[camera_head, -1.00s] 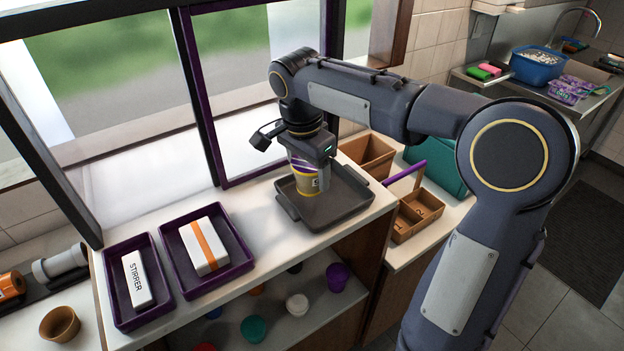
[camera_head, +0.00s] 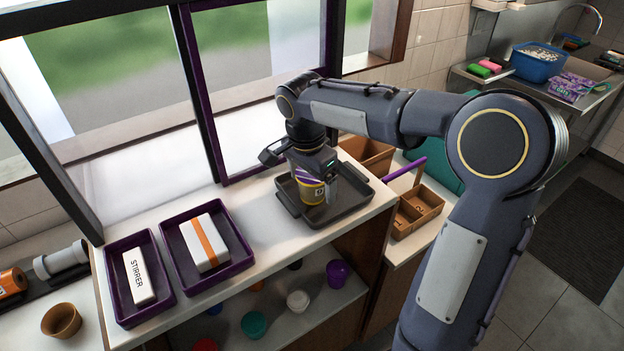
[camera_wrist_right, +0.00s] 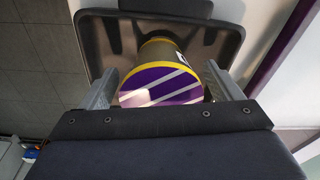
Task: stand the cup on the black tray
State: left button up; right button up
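The cup (camera_head: 311,191), yellow and dark with a purple and white striped top, stands upright on the black tray (camera_head: 350,207). My right gripper (camera_head: 318,180) points down over the cup, a finger on either side. In the right wrist view the cup's striped top (camera_wrist_right: 160,86) lies between the two fingers (camera_wrist_right: 160,80), with narrow gaps at its sides, so the gripper looks open around it. The tray (camera_wrist_right: 100,45) spreads beyond the cup. Part of the cup is hidden by the gripper in the head view. My left gripper is not in view.
Left of the black tray are two purple trays, one with a stirrer box (camera_head: 138,277), one with a white and orange box (camera_head: 205,243). Wooden bins (camera_head: 418,207) stand to the right. The window frame (camera_head: 205,100) rises behind. Cups sit on the shelf below.

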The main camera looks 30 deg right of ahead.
aim_at(308, 177)
notch_tip(308, 177, up, 12)
jog(key=a, duration=0.1)
jog(key=s+a+f+n+t+y, duration=0.2)
jog(key=s+f+n, duration=0.4)
jog(key=s, duration=0.5)
jog(key=s+a+f+n+t+y, duration=0.3)
jog(key=s+f+n, duration=0.4)
jog(key=s, duration=0.4)
jog(key=shift+a+f, duration=0.3)
jog(key=shift+s, duration=0.1)
